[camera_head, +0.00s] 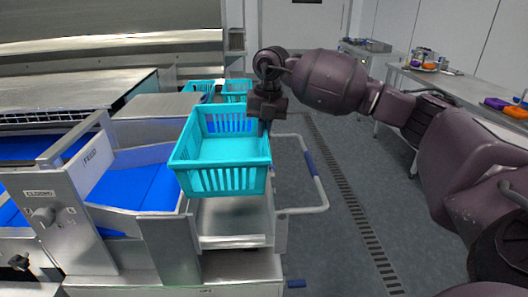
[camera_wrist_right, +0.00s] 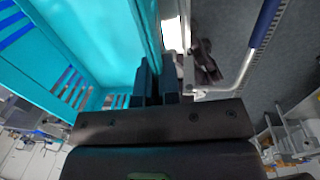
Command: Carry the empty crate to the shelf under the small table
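The empty turquoise crate (camera_head: 222,181) is upright, with open slatted sides, just above or on a steel stand (camera_head: 236,217); I cannot tell whether its base touches it. My right gripper (camera_head: 264,122) points down at the crate's right rim. In the right wrist view the two dark fingers (camera_wrist_right: 156,85) stand on either side of the crate's side wall (camera_wrist_right: 150,28), closed on it. The bare inside of the crate shows on the left there. My left gripper is not in view. I cannot make out a shelf under a small table.
More turquoise crates (camera_head: 236,88) stand behind. A steel feed machine with a blue belt (camera_head: 140,186) is on the left. A bent rail (camera_head: 318,180) with a blue grip juts out right of the stand. Grey floor (camera_head: 325,235) lies free beyond it. Benches with coloured trays (camera_head: 497,103) line the right.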

